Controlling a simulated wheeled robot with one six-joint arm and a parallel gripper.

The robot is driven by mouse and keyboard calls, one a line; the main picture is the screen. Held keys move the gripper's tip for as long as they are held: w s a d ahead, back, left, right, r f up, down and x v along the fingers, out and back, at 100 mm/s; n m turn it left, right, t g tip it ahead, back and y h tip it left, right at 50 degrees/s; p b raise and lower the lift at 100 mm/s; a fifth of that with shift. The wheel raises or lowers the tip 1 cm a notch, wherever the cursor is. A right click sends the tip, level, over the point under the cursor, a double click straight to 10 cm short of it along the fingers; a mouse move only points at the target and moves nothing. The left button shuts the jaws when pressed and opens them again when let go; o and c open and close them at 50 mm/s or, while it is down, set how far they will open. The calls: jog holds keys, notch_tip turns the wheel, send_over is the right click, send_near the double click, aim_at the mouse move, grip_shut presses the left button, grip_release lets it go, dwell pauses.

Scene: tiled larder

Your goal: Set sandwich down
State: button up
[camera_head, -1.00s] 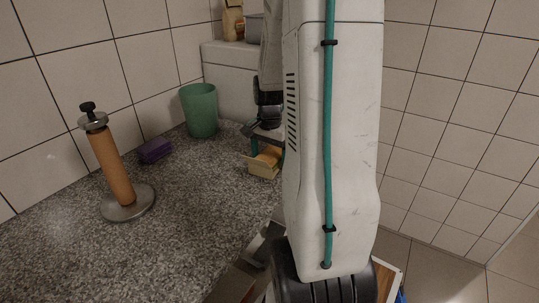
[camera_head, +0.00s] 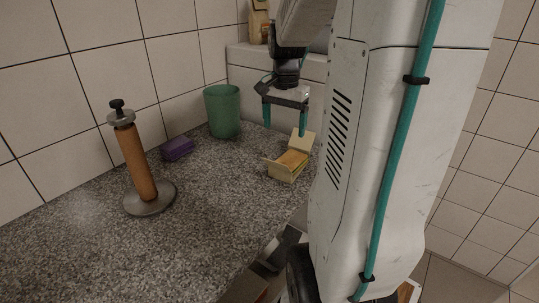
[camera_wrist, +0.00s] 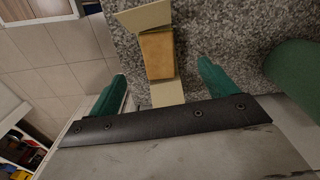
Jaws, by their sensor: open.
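The sandwich (camera_head: 292,159) is a tan-orange block in a pale card wrapper with raised flaps. It rests on the speckled grey counter (camera_head: 225,215), near the counter's right side. My gripper (camera_head: 285,129) is open and empty above it, its teal fingers pointing down. In the wrist view the sandwich (camera_wrist: 158,55) lies between the two spread fingers of my gripper (camera_wrist: 162,70), with a pale flap at each end. I see no contact between the fingers and the sandwich.
A green cup (camera_head: 223,112) stands behind and left of the sandwich. A purple block (camera_head: 177,149) and an upright holder with a brown roll (camera_head: 137,165) are farther left. Tiled walls close the back, with a ledge bearing a packet (camera_head: 259,24). The front counter is clear.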

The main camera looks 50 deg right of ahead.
jog(key=s+a+r+n, duration=0.1)
jog(key=a+r+n, duration=0.3)
jog(key=a, duration=0.7)
jog(key=s+a+f+n+t, duration=0.1)
jog(key=s+a+n, duration=1)
jog(key=a, duration=0.5)
jog(key=shift+s+f+n, duration=0.15)
jog(key=shift+s+n, duration=0.25)
jog(key=shift+s, duration=0.1)
